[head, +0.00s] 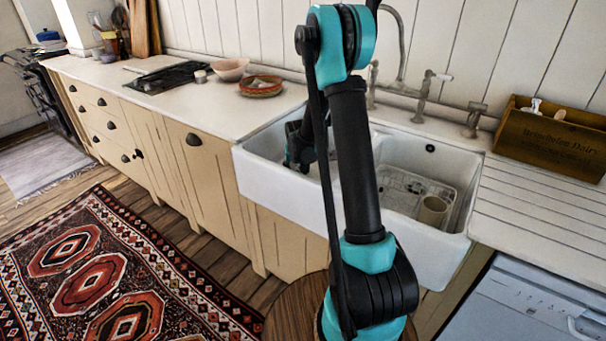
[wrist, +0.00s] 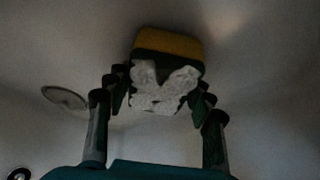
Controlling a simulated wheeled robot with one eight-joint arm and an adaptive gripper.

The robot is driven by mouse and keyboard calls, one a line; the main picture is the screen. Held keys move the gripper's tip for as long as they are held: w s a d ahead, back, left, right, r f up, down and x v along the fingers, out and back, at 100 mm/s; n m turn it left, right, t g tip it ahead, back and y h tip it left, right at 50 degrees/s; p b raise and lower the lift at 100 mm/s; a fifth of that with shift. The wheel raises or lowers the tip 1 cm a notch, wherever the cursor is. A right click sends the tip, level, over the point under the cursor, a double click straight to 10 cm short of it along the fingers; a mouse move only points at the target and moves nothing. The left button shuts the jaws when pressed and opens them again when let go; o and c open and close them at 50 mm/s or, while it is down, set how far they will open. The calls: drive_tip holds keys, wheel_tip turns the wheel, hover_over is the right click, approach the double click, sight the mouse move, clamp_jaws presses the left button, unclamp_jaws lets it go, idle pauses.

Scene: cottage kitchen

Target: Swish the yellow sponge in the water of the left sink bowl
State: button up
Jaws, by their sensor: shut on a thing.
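The yellow sponge (wrist: 168,42) is in the wrist view, with a dark green layer beneath the yellow one. White, lumpy material that looks like foam (wrist: 160,88) covers its near side. My gripper (wrist: 160,90) is shut on the sponge, with one finger at each side of it. The left sink bowl (head: 263,148) is white, and my wrist reaches down into it in the head view. The pale bowl floor with a round drain (wrist: 65,97) lies around the sponge in the wrist view. The sponge is hidden in the head view. I cannot make out the water's surface.
The right sink bowl (head: 455,166) holds a rack (head: 408,186) and a beige cup (head: 432,211). Taps (head: 422,97) stand behind the sink. A wooden box (head: 550,138) is on the right drainboard. Stacked dishes (head: 261,86) and a pink bowl (head: 230,69) stand on the left counter.

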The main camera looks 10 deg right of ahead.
drive_tip(key=shift+w+a, duration=0.4)
drive_tip(key=shift+s+d, duration=3.45)
drive_tip(key=shift+s, duration=0.05)
drive_tip(key=w+a, duration=0.7)
drive_tip(key=shift+w, duration=0.1)
drive_tip(key=s+d, duration=0.3)
drive_tip(key=shift+s+d, duration=0.2)
drive_tip(key=shift+s, duration=0.05)
drive_tip(key=shift+s+d+r, duration=0.1)
drive_tip(key=shift+r, duration=10.5)
